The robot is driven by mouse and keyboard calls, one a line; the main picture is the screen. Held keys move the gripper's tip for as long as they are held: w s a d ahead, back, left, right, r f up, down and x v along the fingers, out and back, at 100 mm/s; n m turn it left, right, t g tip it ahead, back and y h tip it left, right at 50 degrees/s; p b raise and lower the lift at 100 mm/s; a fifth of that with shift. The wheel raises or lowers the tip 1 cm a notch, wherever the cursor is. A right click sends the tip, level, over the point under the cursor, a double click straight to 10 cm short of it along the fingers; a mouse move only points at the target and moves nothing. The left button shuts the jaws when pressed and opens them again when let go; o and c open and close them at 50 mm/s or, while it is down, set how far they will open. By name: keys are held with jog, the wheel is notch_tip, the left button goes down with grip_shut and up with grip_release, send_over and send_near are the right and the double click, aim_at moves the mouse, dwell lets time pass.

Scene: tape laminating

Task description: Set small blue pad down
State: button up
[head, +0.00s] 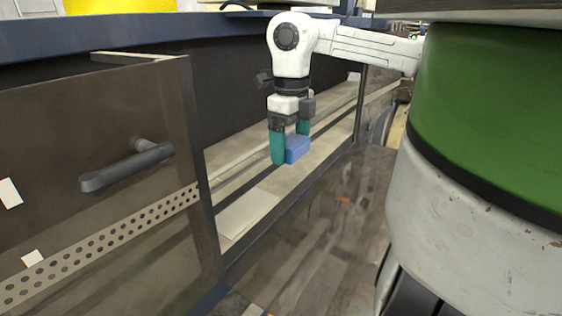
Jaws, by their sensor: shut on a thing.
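The small blue pad (297,149) is a blue block between the teal fingers of my gripper (289,152). My gripper points down and is shut on the pad. In the picture the pad lies over the pale shelf strip inside the long open cabinet. I cannot tell whether the pad touches the shelf or hangs above it. The left finger hides part of the pad.
The shelf strip (245,212) runs along the cabinet opening and looks mostly bare. An open cabinet door (95,125) with a dark handle (127,167) stands at the left. A dark blue counter edge (130,35) runs above. The brown floor (320,235) in front is clear.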

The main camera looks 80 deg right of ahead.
jog(key=p, duration=0.1)
send_over(282, 178)
jog(key=f, duration=0.4)
jog(key=shift+s+a+f, duration=0.1)
jog(key=shift+a+f, duration=0.15)
jog(key=shift+a, duration=0.05)
jog(key=f+p, duration=0.1)
jog(key=f, duration=0.2)
jog(key=shift+d, duration=0.2)
jog(key=shift+f, duration=0.3)
jog(key=shift+f, duration=0.15)
jog(key=o, duration=0.8)
jog(key=shift+c, duration=0.2)
